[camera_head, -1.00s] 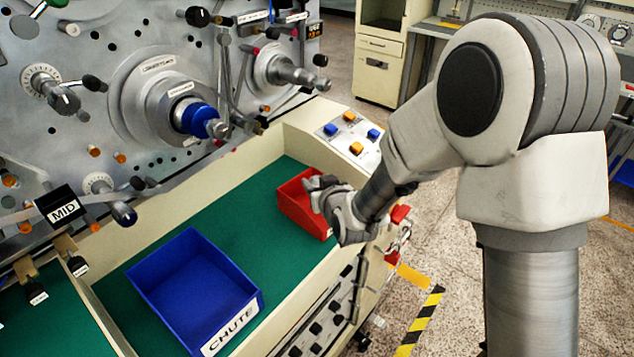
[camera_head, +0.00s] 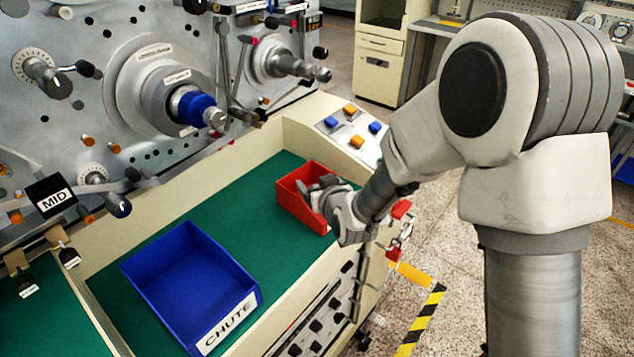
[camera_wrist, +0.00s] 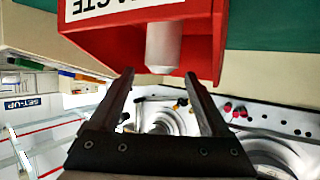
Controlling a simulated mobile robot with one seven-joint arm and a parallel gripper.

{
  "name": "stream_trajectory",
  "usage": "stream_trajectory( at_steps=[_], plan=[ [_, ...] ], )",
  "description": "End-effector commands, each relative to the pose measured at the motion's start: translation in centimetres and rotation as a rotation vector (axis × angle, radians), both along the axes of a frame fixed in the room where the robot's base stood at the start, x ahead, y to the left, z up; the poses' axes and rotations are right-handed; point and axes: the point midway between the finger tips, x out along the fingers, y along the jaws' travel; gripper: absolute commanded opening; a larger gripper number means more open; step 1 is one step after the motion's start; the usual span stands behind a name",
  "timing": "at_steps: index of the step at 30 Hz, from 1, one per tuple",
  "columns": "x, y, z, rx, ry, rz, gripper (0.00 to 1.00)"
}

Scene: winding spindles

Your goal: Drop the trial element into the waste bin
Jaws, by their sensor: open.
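The red waste bin (camera_head: 290,200) stands at the right end of the green bench. In the wrist view the bin (camera_wrist: 95,42) appears upside down, with its label partly cut off. My gripper (camera_head: 322,186) is at the bin's open top. In the wrist view my gripper (camera_wrist: 158,76) has its two fingers spread, with a gap between the tips. A pale grey cylinder, apparently the trial element (camera_wrist: 163,48), shows beyond the fingertips, within the bin's outline and apart from both fingers. I cannot tell whether it rests on the bin floor.
A blue bin labelled CHUTE (camera_head: 190,285) stands at the front left of the green bench (camera_head: 235,225). Behind is the machine panel with spindles (camera_head: 195,108). A button panel (camera_head: 350,128) lies behind the red bin. Green surface is clear between the bins.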

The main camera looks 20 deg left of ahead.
Motion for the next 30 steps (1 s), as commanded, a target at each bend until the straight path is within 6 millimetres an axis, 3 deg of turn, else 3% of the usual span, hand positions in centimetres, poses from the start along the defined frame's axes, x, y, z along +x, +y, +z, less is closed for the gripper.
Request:
stream_trajectory(
  at_steps=[10,27,30],
  plan=[
    [-1.1,-0.8,0.6,0.000,0.000,0.000,0.81],
    [-9.0,-6.0,4.6,0.000,-0.002,-0.001,0.81],
    [-9.1,-5.9,4.1,0.005,-0.004,0.006,0.81]
  ],
)
